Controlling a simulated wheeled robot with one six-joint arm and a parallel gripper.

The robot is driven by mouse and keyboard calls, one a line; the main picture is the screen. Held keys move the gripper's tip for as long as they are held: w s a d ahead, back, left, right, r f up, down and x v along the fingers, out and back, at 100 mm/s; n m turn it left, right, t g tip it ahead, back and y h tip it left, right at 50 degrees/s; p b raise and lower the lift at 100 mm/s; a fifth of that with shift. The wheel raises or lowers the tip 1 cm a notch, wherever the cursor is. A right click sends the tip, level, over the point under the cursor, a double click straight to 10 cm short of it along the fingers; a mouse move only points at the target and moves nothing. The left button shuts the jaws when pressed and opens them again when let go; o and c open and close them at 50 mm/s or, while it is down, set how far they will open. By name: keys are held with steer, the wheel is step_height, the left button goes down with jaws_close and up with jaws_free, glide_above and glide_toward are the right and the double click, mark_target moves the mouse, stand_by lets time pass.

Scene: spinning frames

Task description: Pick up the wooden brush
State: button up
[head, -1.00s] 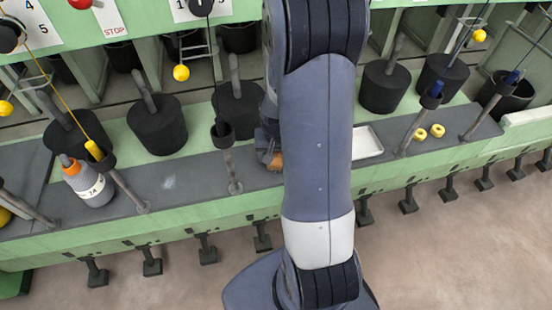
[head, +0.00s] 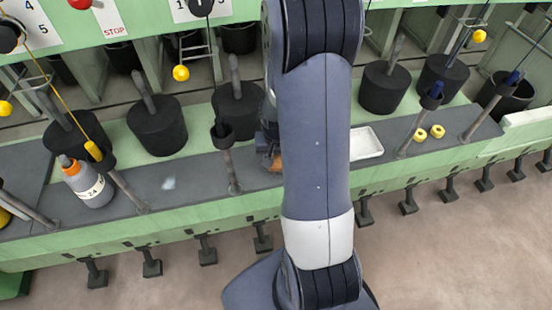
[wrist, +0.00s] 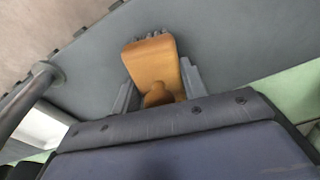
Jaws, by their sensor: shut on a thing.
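The wooden brush (wrist: 152,62) is an orange-brown block with a rounded knob at its near end and dark bristles along its far edge. In the wrist view it sits between the two grey fingers of my gripper (wrist: 157,88), which is shut on it. In the head view only a small orange piece of the brush (head: 277,161) shows at the grey ledge, beside my arm. My arm hides most of the brush and gripper there. I cannot tell whether the brush touches the ledge.
The grey ledge (head: 190,180) holds a grey bottle with an orange cap (head: 88,182), a white tray (head: 366,143) and two yellow rings (head: 428,134). Slanted metal posts (head: 229,160) rise from it. Black cans (head: 157,126) stand behind.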

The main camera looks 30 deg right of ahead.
steer(key=shift+c, duration=0.7)
steer(key=shift+r, duration=0.35)
step_height(320, 180, up, 9)
steer(key=shift+r+p, duration=0.2)
steer(key=shift+p, duration=0.55)
steer(key=o, duration=0.6)
steer(key=c, duration=0.4)
